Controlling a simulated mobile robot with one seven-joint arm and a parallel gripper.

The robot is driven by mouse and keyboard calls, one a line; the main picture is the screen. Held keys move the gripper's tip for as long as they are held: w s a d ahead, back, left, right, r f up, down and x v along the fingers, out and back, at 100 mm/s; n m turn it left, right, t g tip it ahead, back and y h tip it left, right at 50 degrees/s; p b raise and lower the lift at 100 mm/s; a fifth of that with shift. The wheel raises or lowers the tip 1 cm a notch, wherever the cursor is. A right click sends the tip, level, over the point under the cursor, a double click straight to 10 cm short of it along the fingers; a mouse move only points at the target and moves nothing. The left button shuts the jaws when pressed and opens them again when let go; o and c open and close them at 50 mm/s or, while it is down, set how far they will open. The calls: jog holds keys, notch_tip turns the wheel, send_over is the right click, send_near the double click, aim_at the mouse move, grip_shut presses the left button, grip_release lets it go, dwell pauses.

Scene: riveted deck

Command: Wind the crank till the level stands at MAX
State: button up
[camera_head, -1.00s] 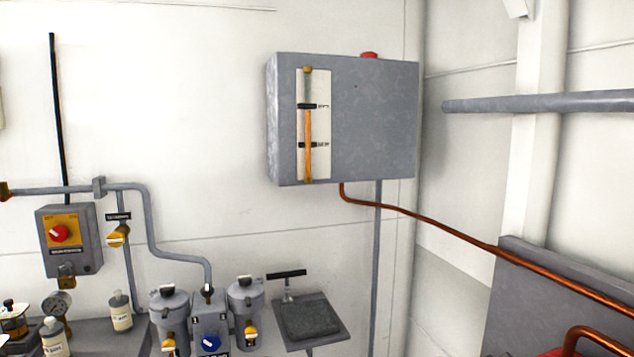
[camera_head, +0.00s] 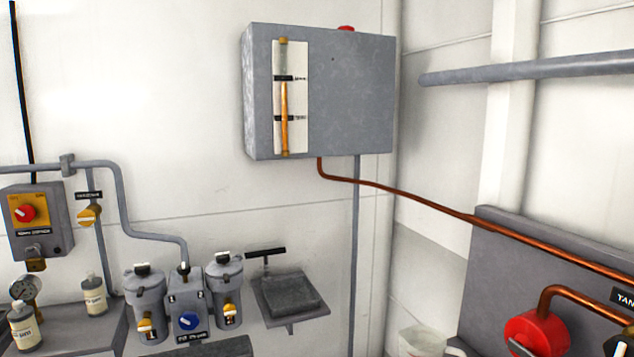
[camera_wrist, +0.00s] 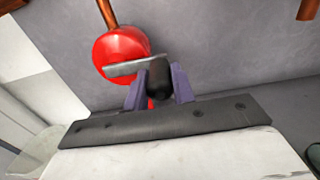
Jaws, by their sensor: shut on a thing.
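A red crank pump (camera_head: 540,335) is at the lower right of the head view, partly cut off. In the wrist view the red pump (camera_wrist: 120,52) carries a grey crank arm (camera_wrist: 137,68) ending in a black knob (camera_wrist: 159,80). My gripper (camera_wrist: 159,86) has its two purple fingers shut on this knob, one on each side. It does not show in the head view. The grey tank (camera_head: 345,95) on the wall has a sight gauge (camera_head: 284,110) with an orange column. The column's top stands at or just under the upper black mark (camera_head: 283,78); the labels are blurred.
A copper pipe (camera_head: 410,194) runs from the tank towards the pump. A grey panel (camera_head: 505,262) stands behind the pump. A pale bucket (camera_head: 422,341) is below, left of it. Filters, bottles and a switch box (camera_head: 37,218) line the left wall.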

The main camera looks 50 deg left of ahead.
jog(key=f+b, duration=0.3)
jog(key=f, duration=0.1)
jog(key=shift+w+a+f, duration=0.1)
jog(key=shift+w+a, duration=0.05)
jog(key=shift+a, duration=0.1)
jog(key=shift+w+a+f+b, duration=0.3)
jog(key=shift+a+f+b, duration=0.3)
jog(key=shift+a+f, duration=0.1)
jog(key=shift+w+a+f+b, duration=0.3)
jog(key=shift+a+f+b, duration=0.3)
jog(key=shift+a, duration=0.1)
jog(key=shift+w+a, duration=0.3)
jog(key=shift+a, duration=0.55)
jog(key=shift+w+a, duration=0.3)
jog(key=shift+a, duration=0.5)
jog(key=shift+w+a, duration=0.3)
jog(key=shift+a, duration=0.55)
jog(key=shift+a, duration=0.1)
